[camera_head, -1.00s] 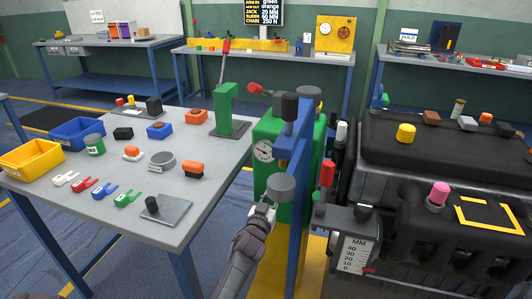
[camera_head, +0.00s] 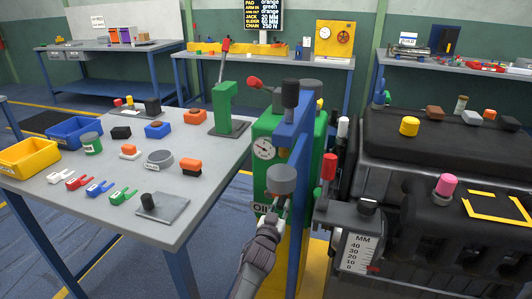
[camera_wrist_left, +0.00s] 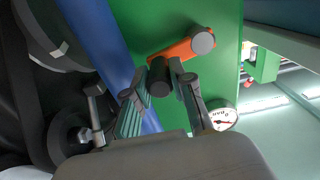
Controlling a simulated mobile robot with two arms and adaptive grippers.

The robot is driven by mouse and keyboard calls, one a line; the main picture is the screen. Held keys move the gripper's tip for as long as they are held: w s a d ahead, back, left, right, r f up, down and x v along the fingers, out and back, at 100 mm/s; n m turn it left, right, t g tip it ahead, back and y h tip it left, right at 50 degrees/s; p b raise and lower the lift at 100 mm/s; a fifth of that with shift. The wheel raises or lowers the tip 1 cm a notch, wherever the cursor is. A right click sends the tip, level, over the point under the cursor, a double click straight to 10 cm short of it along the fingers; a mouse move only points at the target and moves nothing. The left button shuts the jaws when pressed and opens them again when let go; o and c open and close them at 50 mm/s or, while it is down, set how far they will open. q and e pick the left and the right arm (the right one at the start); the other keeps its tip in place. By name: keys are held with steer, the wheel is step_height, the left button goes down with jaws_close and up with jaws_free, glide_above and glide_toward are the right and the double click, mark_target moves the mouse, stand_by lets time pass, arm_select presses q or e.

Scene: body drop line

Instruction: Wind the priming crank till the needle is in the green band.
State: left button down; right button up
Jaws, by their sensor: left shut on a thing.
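The green pump housing (camera_head: 262,128) stands beside a blue post, with a round white gauge (camera_head: 263,148) on its front. The gauge (camera_wrist_left: 223,117) also shows in the left wrist view. Its needle is too small to read against any band. The crank has an orange arm (camera_wrist_left: 182,46), a grey hub at its upper right end and a dark knob (camera_wrist_left: 160,80) at its lower left end. My left gripper (camera_wrist_left: 158,86) is shut on that knob. My right gripper is out of view.
A black engine block (camera_head: 440,150) stands right. The workbench (camera_head: 105,172) at left carries bins, clips and small parts. Floor shows between bench and pump.

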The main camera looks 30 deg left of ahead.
arm_select(q)
steer(key=shift+a+f+b, duration=0.1)
steer(key=shift+f+b, duration=0.2)
steer(key=shift+f, duration=0.65)
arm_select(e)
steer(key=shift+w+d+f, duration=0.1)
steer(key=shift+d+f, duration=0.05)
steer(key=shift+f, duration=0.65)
arm_select(q)
steer(key=shift+s+a+f+b, duration=0.1)
steer(key=shift+a+f+b, duration=0.35)
steer(key=shift+f, duration=0.2)
steer(key=shift+s+a+f+b, duration=0.1)
steer(key=shift+a+f+b, duration=0.3)
steer(key=shift+f, duration=0.2)
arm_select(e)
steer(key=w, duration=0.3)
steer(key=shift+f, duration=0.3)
arm_select(q)
steer(key=shift+w, duration=0.1)
steer(key=shift+a, duration=0.1)
